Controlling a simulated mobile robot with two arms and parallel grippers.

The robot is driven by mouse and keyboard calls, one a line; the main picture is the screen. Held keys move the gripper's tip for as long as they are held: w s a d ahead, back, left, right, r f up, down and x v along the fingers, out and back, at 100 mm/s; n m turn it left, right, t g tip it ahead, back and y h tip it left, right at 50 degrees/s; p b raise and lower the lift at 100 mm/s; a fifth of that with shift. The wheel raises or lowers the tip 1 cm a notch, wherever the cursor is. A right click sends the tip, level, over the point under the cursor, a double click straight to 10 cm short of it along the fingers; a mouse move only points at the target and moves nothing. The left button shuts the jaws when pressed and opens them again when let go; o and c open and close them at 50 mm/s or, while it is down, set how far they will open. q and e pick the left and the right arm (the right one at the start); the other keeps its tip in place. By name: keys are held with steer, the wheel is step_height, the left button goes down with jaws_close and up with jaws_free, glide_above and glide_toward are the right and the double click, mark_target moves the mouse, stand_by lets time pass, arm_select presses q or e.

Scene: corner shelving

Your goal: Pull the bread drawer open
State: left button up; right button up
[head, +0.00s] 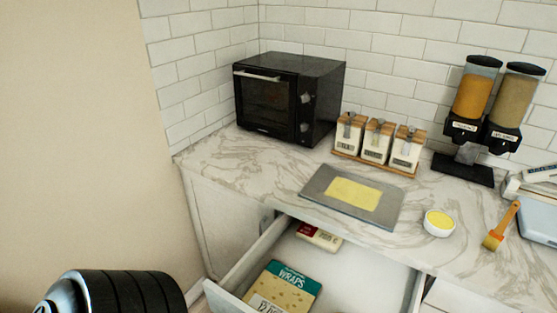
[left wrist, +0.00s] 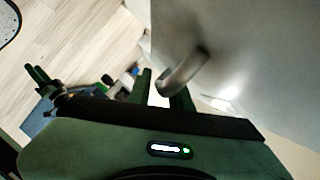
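The drawer (head: 262,250) under the counter stands pulled out in the head view. A teal and tan pack of wraps (head: 283,288) and a red and white pack (head: 319,236) lie inside it. In the left wrist view, a curved metal handle (left wrist: 186,70) stands out from a pale front. The fingers of my left gripper (left wrist: 162,92) are on either side of the handle's lower part and look closed on it. The left gripper is out of the head view. What seems to be my right gripper (left wrist: 40,75) shows small at the left; its opening is unclear.
The counter (head: 235,165) holds a black oven (head: 290,95), three canisters (head: 377,140), a grey board (head: 352,194) with a yellow sheet, a small bowl (head: 438,222), a brush (head: 500,228) and two dispensers (head: 490,110). A beige wall (head: 70,130) is at the left.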

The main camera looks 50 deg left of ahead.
arm_select(q)
steer(key=shift+a, duration=0.1)
steer(key=b+v, duration=0.1)
steer(key=v, duration=0.6)
steer(key=shift+s+a, duration=0.25)
steer(key=shift+r, duration=0.2)
